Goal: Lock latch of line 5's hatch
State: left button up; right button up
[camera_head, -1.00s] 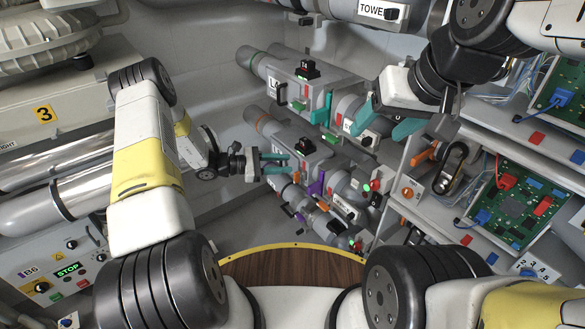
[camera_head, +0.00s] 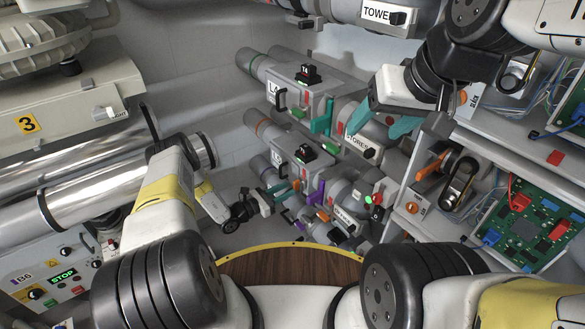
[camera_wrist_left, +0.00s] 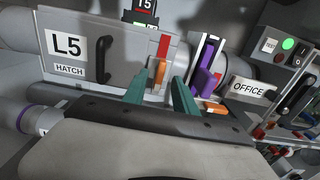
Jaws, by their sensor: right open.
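The line 5 hatch (camera_wrist_left: 118,35) is a grey box front marked L5, with a black handle (camera_wrist_left: 103,58). An upright orange latch (camera_wrist_left: 156,72) sits at its right edge, below a red strip. My left gripper (camera_wrist_left: 161,82) is open, with its teal fingertips on either side of the orange latch in the left wrist view. I cannot tell if they touch it. My right gripper (camera_head: 382,122) is open and empty, in front of the pipes.
A purple lever (camera_wrist_left: 206,76) stands just right of the latch, with another orange piece (camera_wrist_left: 212,106) below it. Shelves with green circuit boards (camera_head: 525,222) are on the right.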

aim_at(297, 187)
pick_arm(q)
jog(key=x, duration=0.3)
jog(key=shift+w+d, duration=0.15)
jog(key=shift+d, duration=0.05)
jog(key=shift+c, duration=0.2)
grip_shut()
